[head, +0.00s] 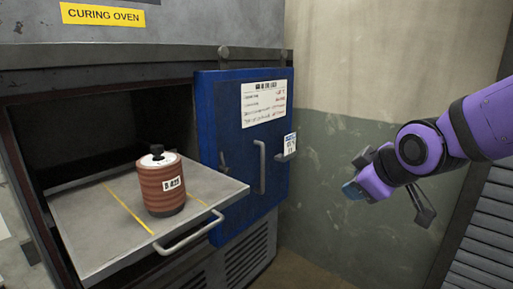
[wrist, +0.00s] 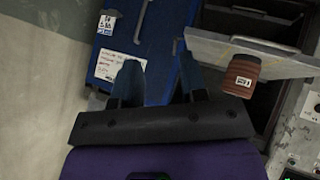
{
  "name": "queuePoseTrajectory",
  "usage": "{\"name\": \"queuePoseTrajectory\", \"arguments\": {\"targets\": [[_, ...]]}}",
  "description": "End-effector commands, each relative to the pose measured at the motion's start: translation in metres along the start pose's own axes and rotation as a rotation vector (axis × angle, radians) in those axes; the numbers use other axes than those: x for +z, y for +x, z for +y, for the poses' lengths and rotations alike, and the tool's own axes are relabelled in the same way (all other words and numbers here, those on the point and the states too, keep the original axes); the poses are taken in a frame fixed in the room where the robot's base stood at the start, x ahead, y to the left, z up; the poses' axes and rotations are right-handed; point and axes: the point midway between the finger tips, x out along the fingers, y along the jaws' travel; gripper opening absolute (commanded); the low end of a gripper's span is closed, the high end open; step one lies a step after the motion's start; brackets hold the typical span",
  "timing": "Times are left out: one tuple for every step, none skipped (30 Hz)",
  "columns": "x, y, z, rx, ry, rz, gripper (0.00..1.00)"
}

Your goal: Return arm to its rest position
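My purple arm comes in from the right in the head view, and my gripper (head: 355,186) hangs in the air to the right of the open blue oven door (head: 225,135). In the wrist view its two blue fingers (wrist: 160,78) are spread apart with nothing between them. The stack also shows in the wrist view (wrist: 242,76), well away from the fingers.
The curing oven (head: 130,55) stands at left with its chamber open. The tray juts out with a front handle (head: 190,236). A grey-green wall (head: 335,135) lies behind the gripper, and a slatted panel (head: 487,230) stands at far right. Air between door and arm is clear.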

Motion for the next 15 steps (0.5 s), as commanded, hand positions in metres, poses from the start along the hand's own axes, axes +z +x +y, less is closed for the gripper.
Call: {"name": "queuePoseTrajectory", "arguments": {"targets": [[0.009,-0.017,0.007,0.009,0.071,-0.028,0.39],[0.015,-0.026,0.009,0.009,0.116,-0.05,0.39],[0.023,-0.039,0.012,0.01,0.176,-0.079,0.39],[0.029,-0.048,0.013,0.012,0.221,-0.1,0.39],[0.035,-0.057,0.014,0.013,0.266,-0.122,0.39],[0.043,-0.07,0.015,0.016,0.327,-0.15,0.39],[0.049,-0.079,0.015,0.018,0.373,-0.171,0.39],[0.055,-0.089,0.014,0.022,0.419,-0.191,0.39],[0.063,-0.101,0.013,0.026,0.479,-0.218,0.39],[0.069,-0.11,0.011,0.03,0.521,-0.237,0.39],[0.074,-0.118,0.009,0.032,0.561,-0.256,0.39],[0.08,-0.129,0.007,0.038,0.612,-0.278,0.39],[0.085,-0.136,0.005,0.04,0.646,-0.294,0.39],[0.089,-0.142,0.003,0.044,0.678,-0.309,0.39],[0.093,-0.15,0.0,0.047,0.715,-0.327,0.39]]}}
